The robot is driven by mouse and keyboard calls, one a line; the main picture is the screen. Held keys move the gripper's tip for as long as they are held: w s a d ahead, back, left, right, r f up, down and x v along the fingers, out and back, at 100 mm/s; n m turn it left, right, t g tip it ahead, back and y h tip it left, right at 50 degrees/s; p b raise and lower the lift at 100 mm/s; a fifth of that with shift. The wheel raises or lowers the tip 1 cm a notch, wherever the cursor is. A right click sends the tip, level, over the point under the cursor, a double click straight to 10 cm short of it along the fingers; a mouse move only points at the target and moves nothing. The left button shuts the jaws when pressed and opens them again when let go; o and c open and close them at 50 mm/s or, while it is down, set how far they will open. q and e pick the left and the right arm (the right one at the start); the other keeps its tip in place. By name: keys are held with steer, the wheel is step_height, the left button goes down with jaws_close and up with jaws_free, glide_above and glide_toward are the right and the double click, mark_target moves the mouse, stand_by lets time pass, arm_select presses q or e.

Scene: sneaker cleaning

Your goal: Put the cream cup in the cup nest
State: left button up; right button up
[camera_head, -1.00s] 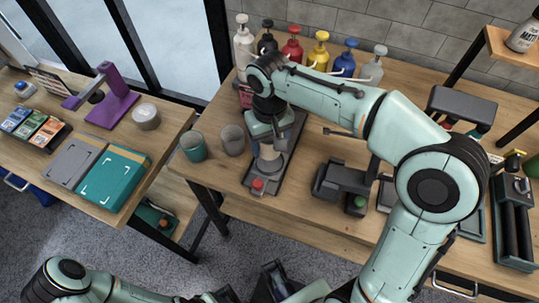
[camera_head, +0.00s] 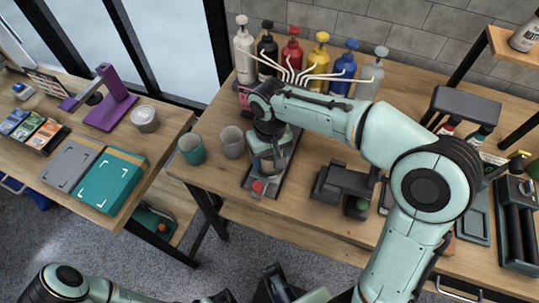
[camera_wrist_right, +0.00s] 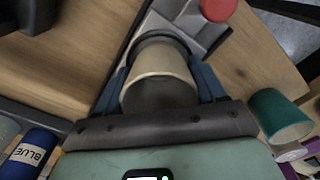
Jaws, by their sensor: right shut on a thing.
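My right gripper (camera_head: 267,163) is shut on the cream cup, low over a grey device with a red button (camera_head: 257,187). In the right wrist view the cup (camera_wrist_right: 160,76) sits between the two blue fingers. Its lower part lies at a dark ring-shaped holder (camera_wrist_right: 161,37) on the device, which looks like the cup nest. I cannot tell whether the cup rests fully in it. The gripper hides most of the cup in the head view. My left arm runs along the bottom edge; its gripper's state is unclear.
A teal cup (camera_head: 192,149) and a grey cup (camera_head: 232,142) stand left of the device. Several pump bottles, including a blue one (camera_head: 342,68), line the back.

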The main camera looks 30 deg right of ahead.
steer(key=shift+s+f, duration=0.25)
steer(key=shift+f, duration=0.4)
steer(key=o, duration=1)
steer(key=shift+w+a+r, duration=0.1)
steer(key=shift+r, duration=0.15)
step_height(320, 180, up, 13)
steer(key=p, duration=0.3)
steer(key=shift+w, duration=0.1)
